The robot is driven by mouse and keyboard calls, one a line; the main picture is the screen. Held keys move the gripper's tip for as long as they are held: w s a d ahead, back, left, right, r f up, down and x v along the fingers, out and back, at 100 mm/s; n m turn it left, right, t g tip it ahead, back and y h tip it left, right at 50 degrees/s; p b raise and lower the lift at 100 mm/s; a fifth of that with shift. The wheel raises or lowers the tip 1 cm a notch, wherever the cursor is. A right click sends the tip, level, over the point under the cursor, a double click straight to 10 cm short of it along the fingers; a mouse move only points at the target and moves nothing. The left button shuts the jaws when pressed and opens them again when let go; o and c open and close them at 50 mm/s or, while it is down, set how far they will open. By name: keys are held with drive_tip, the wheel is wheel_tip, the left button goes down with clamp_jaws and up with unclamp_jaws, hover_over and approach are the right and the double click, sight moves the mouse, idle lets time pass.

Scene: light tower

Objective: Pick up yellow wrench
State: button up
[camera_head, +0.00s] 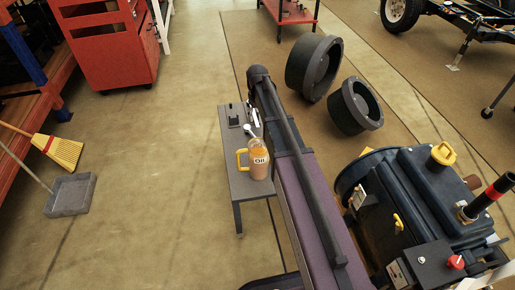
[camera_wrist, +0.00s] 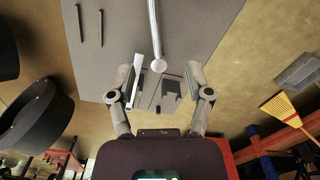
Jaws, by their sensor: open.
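I cannot make out a yellow wrench in either view. A small yellow piece (camera_head: 398,222) shows on the dark blue machine (camera_head: 415,190) in the head view; I cannot tell what it is. In the wrist view my gripper (camera_wrist: 165,72) is open, with nothing between its fingers. It is over a grey bench top (camera_wrist: 215,25). A silver rod with a round end (camera_wrist: 153,40) points toward the space between the fingers. A white bar is close to the left finger, and a dark grey block (camera_wrist: 171,87) shows between the fingers.
A jug of orange liquid with a yellow handle (camera_head: 259,165) stands on the narrow grey bench (camera_head: 238,185). Two thin dark rods (camera_wrist: 101,28) lie at upper left in the wrist view. Dark rings (camera_head: 312,67) stand right of my arm.

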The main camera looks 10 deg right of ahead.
drive_tip(key=shift+w+f+b, duration=1.15)
drive_tip(key=shift+w+f, duration=0.3)
drive_tip(key=shift+f, duration=0.25)
wheel_tip(320, 180, down, 9)
drive_tip(key=b, duration=0.8)
drive_tip(key=shift+r+b, duration=0.2)
drive_tip(key=shift+b, duration=0.1)
drive_tip(key=shift+f, duration=0.15)
wheel_tip(320, 180, down, 5)
drive_tip(key=b, duration=0.5)
drive_tip(key=shift+w, duration=0.15)
clamp_jaws()
